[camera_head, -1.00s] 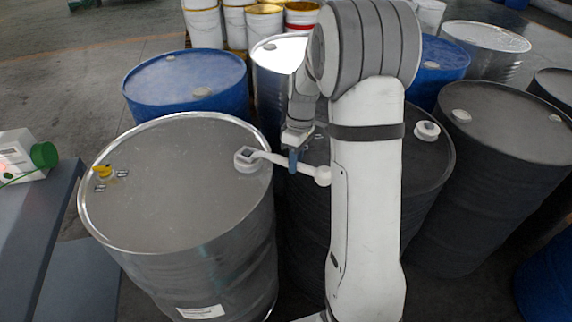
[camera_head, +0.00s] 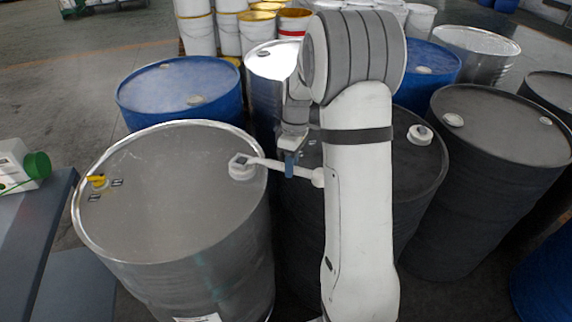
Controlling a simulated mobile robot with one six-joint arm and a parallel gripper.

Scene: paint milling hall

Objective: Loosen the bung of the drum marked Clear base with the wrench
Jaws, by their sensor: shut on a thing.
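A steel drum (camera_head: 165,225) with a bare grey lid stands upright at the left front. A white label (camera_head: 198,318) low on its side is too small and cut off to read. A pale bung sits at the right of its lid, mostly covered by the head of the white wrench (camera_head: 268,164). The wrench head appears to be seated on this bung. The wrench handle reaches right past the rim to a round end beside my arm. My gripper (camera_head: 289,164), with blue fingertips, is shut on the handle just outside the rim.
A black drum (camera_head: 418,180) with a white bung stands close at right, partly behind my arm. Blue drums (camera_head: 180,90) and white pails stand behind. A grey bench (camera_head: 40,215) holds a green-capped container (camera_head: 20,165) at left.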

